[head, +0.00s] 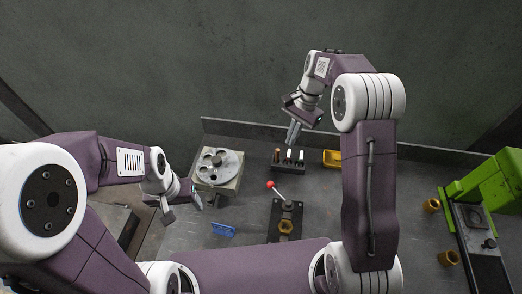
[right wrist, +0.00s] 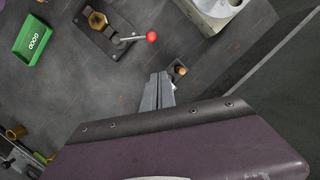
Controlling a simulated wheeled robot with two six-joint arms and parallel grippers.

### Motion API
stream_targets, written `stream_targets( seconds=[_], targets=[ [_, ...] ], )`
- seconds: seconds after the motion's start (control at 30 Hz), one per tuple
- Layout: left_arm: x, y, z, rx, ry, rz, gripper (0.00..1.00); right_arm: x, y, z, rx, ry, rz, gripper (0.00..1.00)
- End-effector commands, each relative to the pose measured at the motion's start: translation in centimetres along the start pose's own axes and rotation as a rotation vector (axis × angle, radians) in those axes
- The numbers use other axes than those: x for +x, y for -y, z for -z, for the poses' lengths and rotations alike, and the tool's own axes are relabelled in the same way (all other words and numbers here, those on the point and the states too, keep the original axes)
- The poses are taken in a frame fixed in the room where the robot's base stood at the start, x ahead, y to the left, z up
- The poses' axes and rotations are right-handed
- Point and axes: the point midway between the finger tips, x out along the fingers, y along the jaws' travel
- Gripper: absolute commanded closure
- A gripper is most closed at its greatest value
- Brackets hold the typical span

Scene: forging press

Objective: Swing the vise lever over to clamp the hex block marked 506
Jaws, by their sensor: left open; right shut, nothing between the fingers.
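The vise (head: 286,213) is a dark base on the table with a metal lever (head: 281,194) ending in a red ball (head: 271,184). The lever points up and left in the head view. A brass-coloured hex block (head: 286,227) sits at the vise; its marking is not legible. The vise also shows in the right wrist view, with the red ball (right wrist: 151,36) and hex block (right wrist: 97,20). My right gripper (head: 292,134) is shut and empty, beyond the lever and apart from it. My left gripper (head: 184,204) is open and empty, left of the vise.
A dark rack (head: 288,160) with several pieces stands below my right gripper, beside a yellow tray (head: 332,158). A round holed plate (head: 217,165) is left, a blue holder (head: 222,229) nearer. A green press (head: 490,185) stands right. A green tray marked GOOD (right wrist: 38,42) shows in the right wrist view.

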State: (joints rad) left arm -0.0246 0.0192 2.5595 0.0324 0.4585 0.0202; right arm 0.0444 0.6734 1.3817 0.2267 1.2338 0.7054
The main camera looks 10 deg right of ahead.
Motion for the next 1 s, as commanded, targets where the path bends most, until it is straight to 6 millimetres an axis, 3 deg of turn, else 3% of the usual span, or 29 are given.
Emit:
stream_targets(
  seconds=[0.07,0.2,0.53,0.67,1.0],
  targets=[
    [-0.2,0.0,0.0,0.0,0.001,0.0,0.35,1.5,0.2,1.3,0.014,0.015,-0.01,1.0],
    [-0.3,0.0,0.0,0.0,0.001,0.0,0.35,3.6,-0.7,1.6,0.034,0.049,-0.042,1.0],
    [-0.3,0.0,0.0,0.0,0.001,0.0,0.35,3.9,-0.8,1.7,0.036,0.051,-0.044,1.0],
    [-0.5,0.0,0.0,0.0,0.001,0.0,0.35,5.0,-0.9,1.6,0.036,0.054,-0.046,1.0],
    [-1.8,0.0,0.2,0.0,0.001,0.0,0.35,12.1,-1.2,1.1,0.035,0.055,-0.048,1.0]
  ],
)
